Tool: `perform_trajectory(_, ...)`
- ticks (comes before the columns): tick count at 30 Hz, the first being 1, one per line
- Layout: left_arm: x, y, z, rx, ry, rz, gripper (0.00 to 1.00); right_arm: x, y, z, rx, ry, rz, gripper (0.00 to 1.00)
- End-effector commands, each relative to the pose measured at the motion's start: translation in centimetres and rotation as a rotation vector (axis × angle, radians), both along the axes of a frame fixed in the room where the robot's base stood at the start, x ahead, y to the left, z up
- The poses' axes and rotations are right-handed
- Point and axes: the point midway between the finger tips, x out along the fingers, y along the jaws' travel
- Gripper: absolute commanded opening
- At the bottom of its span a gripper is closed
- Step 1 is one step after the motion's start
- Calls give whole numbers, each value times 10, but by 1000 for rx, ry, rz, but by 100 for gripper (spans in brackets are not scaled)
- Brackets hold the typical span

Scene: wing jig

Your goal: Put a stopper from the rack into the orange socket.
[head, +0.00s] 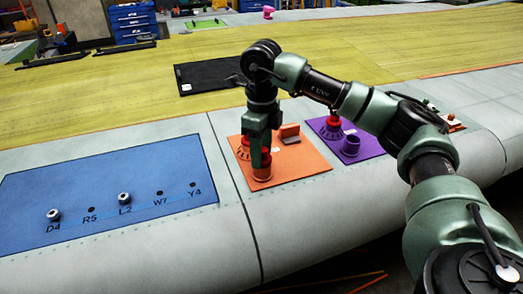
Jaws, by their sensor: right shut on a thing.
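The orange socket (262,174) is a short round cup near the front of an orange plate (310,163). My right gripper (261,160) points down directly over this socket. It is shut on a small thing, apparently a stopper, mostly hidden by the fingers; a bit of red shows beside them. I cannot tell whether the stopper is inside the socket or just above it. My left gripper is out of view. I cannot make out the rack for certain; small green and orange fixtures stand at the right, partly behind my right arm.
A red knob with a dial (243,153) and an upright orange block (289,133) stand on the orange plate close to the gripper. A purple plate (373,151) carries a purple socket (350,146) and another red knob (332,122). A blue panel (100,180) with labelled holes lies left.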

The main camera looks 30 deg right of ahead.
Motion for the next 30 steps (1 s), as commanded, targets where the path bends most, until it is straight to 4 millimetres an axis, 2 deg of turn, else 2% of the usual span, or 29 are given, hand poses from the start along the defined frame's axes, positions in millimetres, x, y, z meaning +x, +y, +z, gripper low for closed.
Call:
perform_trajectory(4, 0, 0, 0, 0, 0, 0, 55, 0, 0, 0, 0, 0, 0, 4)
perform_trajectory(5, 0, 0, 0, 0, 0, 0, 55, 0, 0, 0, 0, 0, 0, 46)
perform_trajectory(7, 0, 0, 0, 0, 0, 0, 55, 0, 0, 0, 0, 0, 0, 65)
perform_trajectory(8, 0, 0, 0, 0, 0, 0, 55, 0, 0, 0, 0, 0, 0, 69)
perform_trajectory(17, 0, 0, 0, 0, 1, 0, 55, 0, 0, 0, 0, 0, 0, 69)
perform_trajectory(20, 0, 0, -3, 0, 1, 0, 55, 1, 0, 6, 0, -1, 0, 69)
perform_trajectory(28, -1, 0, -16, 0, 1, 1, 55, 1, 1, 50, 2, -5, 1, 69)
perform_trajectory(30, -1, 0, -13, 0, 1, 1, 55, 1, 0, 63, 0, -4, 0, 69)
